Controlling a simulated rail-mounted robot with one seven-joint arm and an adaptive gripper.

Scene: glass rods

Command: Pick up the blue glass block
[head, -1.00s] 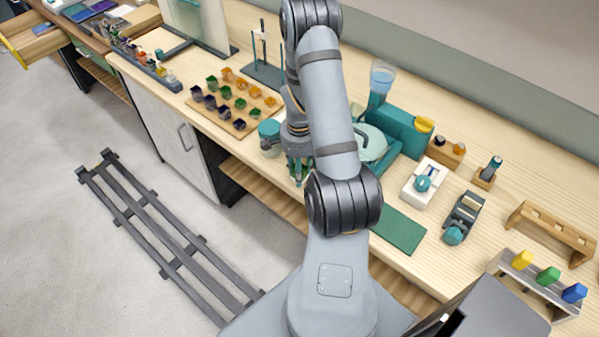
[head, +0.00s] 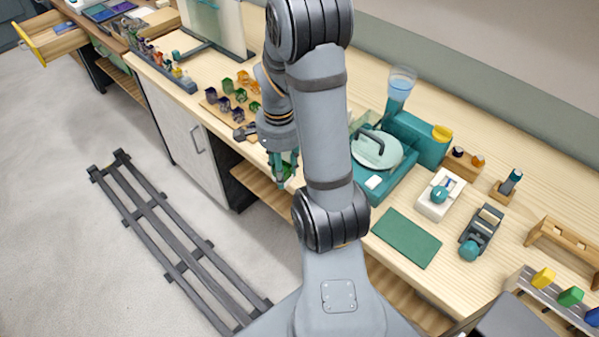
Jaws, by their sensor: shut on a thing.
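My gripper (head: 284,172) has teal fingers pointing down at the front edge of the bench, in front of the board of small cups. It is shut on a small green piece (head: 287,168), partly hidden by the fingers. I cannot tell for certain which thing is the blue glass block. Blue and purple flat pieces (head: 110,11) lie on the far left bench.
The board of coloured cups (head: 212,101) sits behind my gripper. A teal machine (head: 415,135) with a round-lidded part stands to the right. A green mat (head: 406,237) lies at the front edge. Grey floor rails (head: 175,235) run below. The floor at left is clear.

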